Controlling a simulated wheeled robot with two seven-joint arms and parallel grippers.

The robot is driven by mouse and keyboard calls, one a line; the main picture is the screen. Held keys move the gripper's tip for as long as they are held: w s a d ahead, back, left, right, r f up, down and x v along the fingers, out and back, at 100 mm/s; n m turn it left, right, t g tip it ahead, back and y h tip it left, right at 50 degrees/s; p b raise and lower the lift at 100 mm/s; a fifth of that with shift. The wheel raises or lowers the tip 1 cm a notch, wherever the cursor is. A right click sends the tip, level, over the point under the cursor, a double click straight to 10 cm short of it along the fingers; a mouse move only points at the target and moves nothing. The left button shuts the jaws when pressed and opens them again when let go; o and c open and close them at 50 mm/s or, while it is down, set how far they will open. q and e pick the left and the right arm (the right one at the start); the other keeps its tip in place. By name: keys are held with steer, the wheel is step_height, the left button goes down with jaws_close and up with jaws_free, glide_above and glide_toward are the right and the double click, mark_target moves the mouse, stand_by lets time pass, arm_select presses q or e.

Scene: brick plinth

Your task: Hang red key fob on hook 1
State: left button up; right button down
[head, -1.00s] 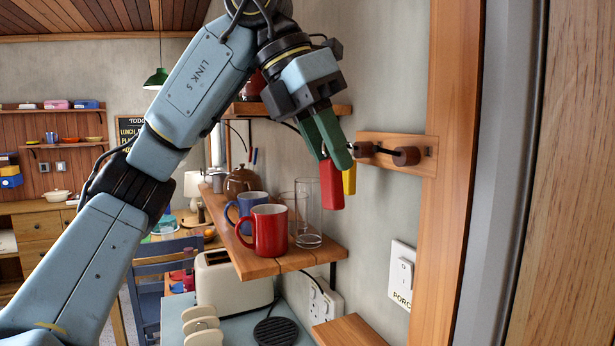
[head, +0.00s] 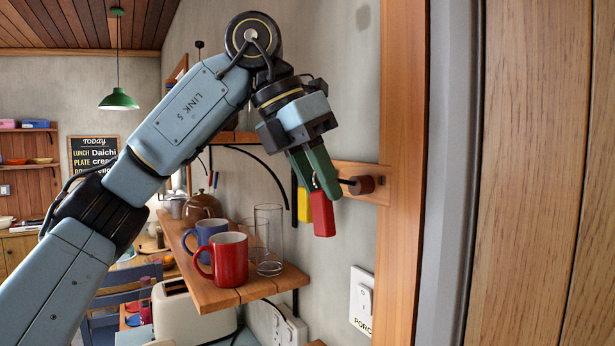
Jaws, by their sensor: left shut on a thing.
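My left gripper (head: 318,188) has green fingers and is shut on the red key fob (head: 322,214), which hangs below the fingertips. A wooden hook rail (head: 378,174) is fixed to the wall behind and right of the fingers. One dark hook with a round brown end (head: 362,185) shows just right of the fingertips. The fingers cover the left part of the rail and any hook there. I cannot read a hook number. A yellow fob (head: 304,205) hangs just left of and behind the red one; its support is hidden. My right gripper is not in view.
Below the fob, a wooden shelf (head: 213,297) holds a red mug (head: 229,260), a blue mug (head: 205,234), a clear glass (head: 268,240) and a brown teapot (head: 201,206). A switch plate (head: 362,298) is lower right. A wooden post (head: 405,120) stands right of the rail.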

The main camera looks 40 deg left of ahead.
mark_target(346, 181)
arm_select(q)
steer(key=shift+w+d+f+p, duration=0.1)
steer(key=shift+w+d+p, duration=0.25)
steer(key=shift+w, duration=0.5)
steer(key=shift+w+d+f+p, duration=0.1)
steer(key=shift+w+d+p, duration=0.15)
steer(key=shift+w, duration=0.55)
steer(key=shift+w+d+f, duration=0.3)
steer(key=shift+w+f, duration=0.1)
steer(key=shift+w, duration=0.1)
steer(key=o, duration=1)
steer(key=shift+o, duration=0.2)
